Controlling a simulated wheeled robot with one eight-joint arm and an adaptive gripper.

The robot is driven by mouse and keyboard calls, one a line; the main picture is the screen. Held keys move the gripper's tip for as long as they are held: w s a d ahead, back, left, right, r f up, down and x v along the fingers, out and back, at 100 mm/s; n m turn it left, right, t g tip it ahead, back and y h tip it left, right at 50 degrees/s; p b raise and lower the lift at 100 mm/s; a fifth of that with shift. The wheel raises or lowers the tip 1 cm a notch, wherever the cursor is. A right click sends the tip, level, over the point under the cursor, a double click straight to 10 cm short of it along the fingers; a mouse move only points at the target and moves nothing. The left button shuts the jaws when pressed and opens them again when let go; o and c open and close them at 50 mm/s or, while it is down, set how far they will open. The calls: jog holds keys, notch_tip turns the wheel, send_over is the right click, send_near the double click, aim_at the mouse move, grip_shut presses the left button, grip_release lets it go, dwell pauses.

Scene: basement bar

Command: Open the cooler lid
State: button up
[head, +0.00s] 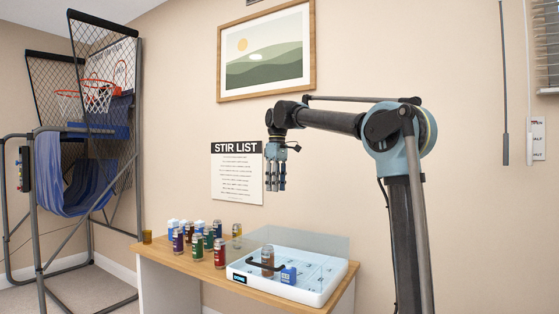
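A dark curved handle (265,266) shows near the front left of the cooler. A can and a blue item show in or behind the clear part. My gripper (275,187) hangs in the air above and behind the table, fingers pointing down, apart from the cooler. It holds nothing visible; its finger gap is too small to judge.
Several cans and small boxes (197,240) crowd the wooden table (168,258) left of the cooler. A small amber cup (147,237) stands at the table's left end. A basketball arcade frame (85,150) stands at the far left. The wall (180,120) is close behind the table.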

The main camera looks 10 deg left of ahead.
notch_tip(320, 180, up, 10)
jog(key=w, duration=0.2)
jog(key=shift+d, duration=0.45)
dwell(0.9)
jog(key=shift+d+r, duration=0.1)
dwell(0.4)
